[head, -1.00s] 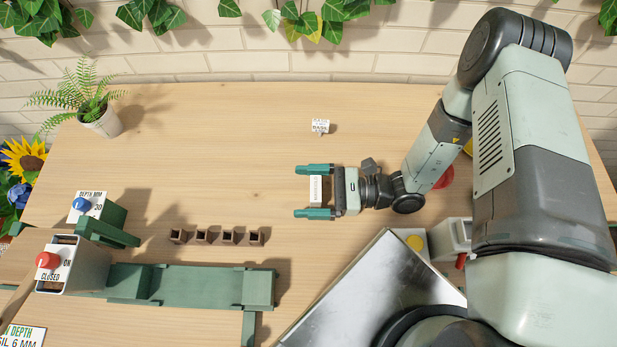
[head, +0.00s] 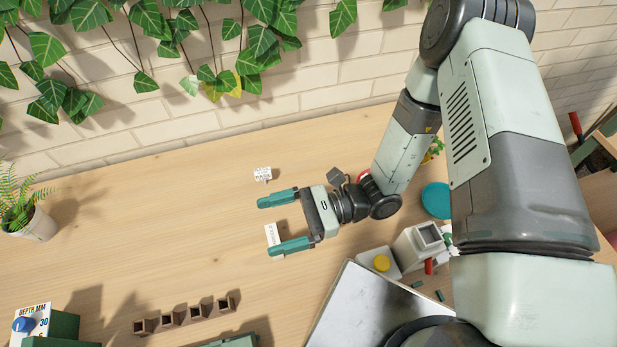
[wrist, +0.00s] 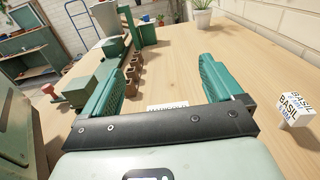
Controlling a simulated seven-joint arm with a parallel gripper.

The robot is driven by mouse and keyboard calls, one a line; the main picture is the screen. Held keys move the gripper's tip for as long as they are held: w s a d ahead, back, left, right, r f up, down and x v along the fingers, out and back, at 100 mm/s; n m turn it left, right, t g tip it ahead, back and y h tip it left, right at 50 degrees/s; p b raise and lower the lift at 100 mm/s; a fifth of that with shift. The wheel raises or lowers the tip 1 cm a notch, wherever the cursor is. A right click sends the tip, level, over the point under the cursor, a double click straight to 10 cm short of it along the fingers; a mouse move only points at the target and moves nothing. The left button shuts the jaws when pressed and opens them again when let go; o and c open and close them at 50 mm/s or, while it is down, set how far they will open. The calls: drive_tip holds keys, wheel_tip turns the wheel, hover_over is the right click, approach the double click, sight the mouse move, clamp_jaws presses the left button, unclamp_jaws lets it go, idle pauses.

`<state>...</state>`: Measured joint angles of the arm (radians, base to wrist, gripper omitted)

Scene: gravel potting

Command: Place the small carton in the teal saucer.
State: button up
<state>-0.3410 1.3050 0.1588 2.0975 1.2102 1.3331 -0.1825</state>
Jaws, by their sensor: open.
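A small white printed carton (head: 272,236) lies on the bench in the head view, between the tips of my gripper (head: 268,227) and closer to the lower finger, which seems to cover its near end. My gripper is open, with its teal fingers apart on either side and not closed on it. In the wrist view, only a printed strip of the carton (wrist: 168,107) shows above the dark gripper bar between the fingers (wrist: 160,80). The teal saucer (head: 437,200) is right of my wrist, partly hidden by my arm.
A white BASIL block (head: 263,173) stands just beyond the upper finger. Several brown square pots (head: 183,318) stand in a row at lower left.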

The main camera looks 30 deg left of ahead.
drive_tip(key=w+d+r+n+t+h, duration=0.3)
drive_tip(key=d+r+t, duration=0.1)
drive_tip(key=d+r, duration=0.3)
drive_tip(key=w+d+r+n+t+h, duration=0.3)
drive_tip(key=d+r, duration=0.4)
drive_tip(key=r, duration=0.4)
drive_tip(key=w+d+r+n+t+h, duration=0.3)
drive_tip(key=d+r+t+h, duration=0.1)
drive_tip(key=d+r, duration=0.4)
wheel_tip(320, 180, up, 2)
drive_tip(key=shift+w+r+t, duration=0.1)
drive_tip(key=shift+w+t, duration=0.15)
drive_tip(key=shift+t, duration=0.65)
drive_tip(key=d+r+t+h, duration=0.1)
drive_tip(key=d+r, duration=0.1)
drive_tip(key=s+d+r+t, duration=0.1)
drive_tip(key=d+r+t, duration=0.1)
drive_tip(key=d, duration=0.1)
drive_tip(key=s+d+r+t+h, duration=0.1)
drive_tip(key=d+r+t, duration=0.1)
drive_tip(key=shift+s+d+r+h, duration=0.15)
drive_tip(key=shift+s+r+h, duration=0.1)
drive_tip(key=shift+r+h, duration=0.1)
drive_tip(key=shift+c, duration=0.3)
drive_tip(key=shift+s+d+r+t, duration=0.1)
drive_tip(key=shift+d+r+t, duration=0.05)
drive_tip(key=shift+t, duration=0.15)
drive_tip(key=c, duration=0.5)
drive_tip(key=shift+c, duration=0.7)
drive_tip(key=shift+n, duration=0.3)
